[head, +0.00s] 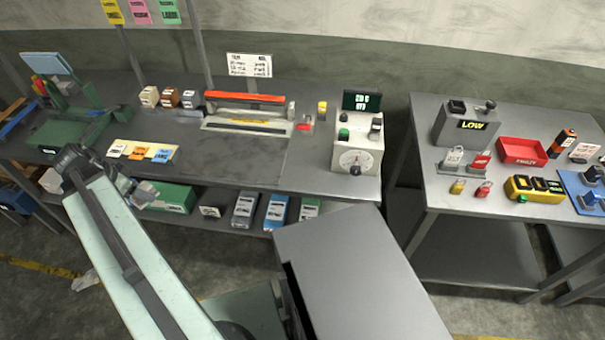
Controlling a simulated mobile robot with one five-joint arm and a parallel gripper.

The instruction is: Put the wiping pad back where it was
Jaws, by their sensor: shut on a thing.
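My gripper (142,192) is small in view at the front edge of the long left bench, beyond the elbow of my pale green arm. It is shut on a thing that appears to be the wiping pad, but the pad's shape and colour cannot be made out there. The long bench (240,172) runs behind the gripper. Whether the held thing touches the bench or the shelf below cannot be told.
A pale board with colored labels (142,150) lies just behind my gripper. A green box (172,198) and several boxes sit on the lower shelf. A dial box (357,145) stands at the bench's right end. The right table holds a red tray (522,151).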

